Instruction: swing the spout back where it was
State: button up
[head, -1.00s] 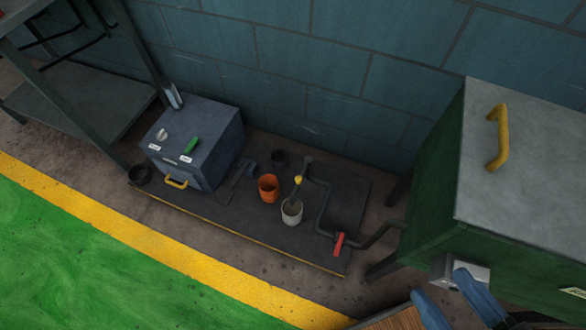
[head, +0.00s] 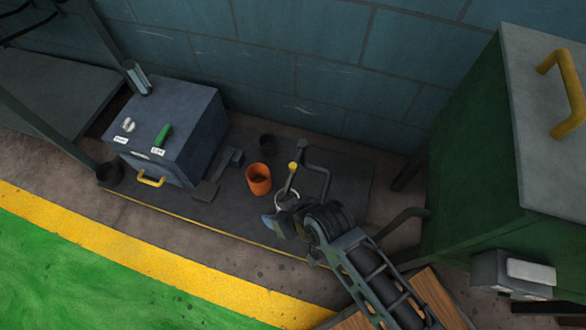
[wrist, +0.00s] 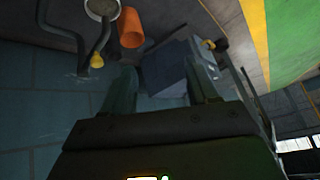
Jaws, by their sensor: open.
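The spout (head: 290,182) is a thin dark tube with a yellow knob (head: 293,166). It slants down from the top of a grey standing pipe (head: 328,172) toward a white cup (head: 283,195). My gripper (head: 272,224) is in front of the cup and hides its lower part. The knob also shows in the wrist view (wrist: 97,60), left of my two finger bars, with the white cup (wrist: 103,7) at the top edge. My gripper (wrist: 163,85) is open there, with nothing held between the fingers and apart from the knob.
An orange cup (head: 259,179) stands left of the white cup, with a dark cup (head: 267,143) behind. A blue-grey box (head: 172,135) with a yellow handle is at left. A green cabinet (head: 475,150) stands at right. The block wall is close behind.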

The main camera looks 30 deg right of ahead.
jog(key=w+d+f+n+g+b, duration=0.25)
jog(key=w+f+b, duration=0.35)
jog(key=w, duration=0.4)
jog(key=g+h+b, duration=0.3)
jog(key=g+b, duration=0.1)
send_over(293, 165)
jog(key=shift+f, duration=0.45)
notch_tip(293, 165, down, 7)
jog(key=b, duration=0.3)
jog(key=shift+f, duration=0.2)
grip_shut()
